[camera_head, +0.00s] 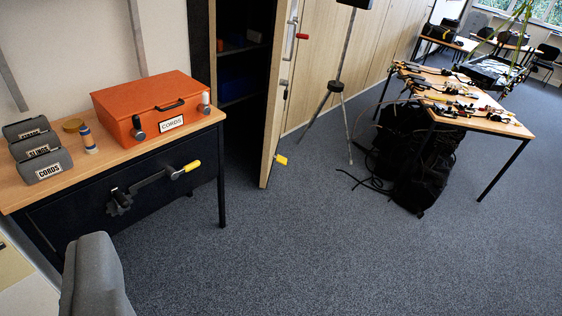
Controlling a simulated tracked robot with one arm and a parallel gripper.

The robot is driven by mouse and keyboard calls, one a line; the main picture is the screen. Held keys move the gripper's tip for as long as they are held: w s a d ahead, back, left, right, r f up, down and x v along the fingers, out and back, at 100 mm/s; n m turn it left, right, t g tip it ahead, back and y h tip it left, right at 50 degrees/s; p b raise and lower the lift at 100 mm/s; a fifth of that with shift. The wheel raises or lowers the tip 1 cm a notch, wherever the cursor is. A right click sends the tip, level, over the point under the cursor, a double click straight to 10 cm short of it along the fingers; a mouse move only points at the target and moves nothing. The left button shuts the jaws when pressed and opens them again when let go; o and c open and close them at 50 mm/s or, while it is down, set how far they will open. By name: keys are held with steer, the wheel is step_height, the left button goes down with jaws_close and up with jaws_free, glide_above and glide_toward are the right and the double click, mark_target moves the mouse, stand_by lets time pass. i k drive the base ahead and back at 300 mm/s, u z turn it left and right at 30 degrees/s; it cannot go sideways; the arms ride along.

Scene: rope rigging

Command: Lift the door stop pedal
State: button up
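The door stop pedal (281,159) is a small yellow tab low on the edge of the open wooden cabinet door (274,110), near the floor, left of the picture's middle. It sticks out to the right of the door's lower edge. Whether it is pressed down or raised is too small to tell. The door stands open beside the dark cabinet inside (240,60). A lever with a red grip (302,36) is higher on the door edge. My gripper is not visible in this view, and nothing hides the pedal.
A workbench (75,185) at left holds an orange cords box (150,105); a crank with yellow handle (185,170) projects from its front. A grey rounded shape (95,280) rises at lower left. A tripod (335,86), black bag (425,170) and gear table (480,122) stand right. Central carpet is clear.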

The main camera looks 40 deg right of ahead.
mark_target(279, 159)
steer(key=k, duration=0.6)
steer(key=z, duration=0.6)
steer(key=i, duration=0.85)
steer(key=z, duration=1.25)
steer(key=i, duration=2.65)
steer(key=u, duration=0.95)
steer(key=i, duration=1)
steer(key=u, duration=0.8)
steer(key=k, duration=0.55)
steer(key=z, duration=0.05)
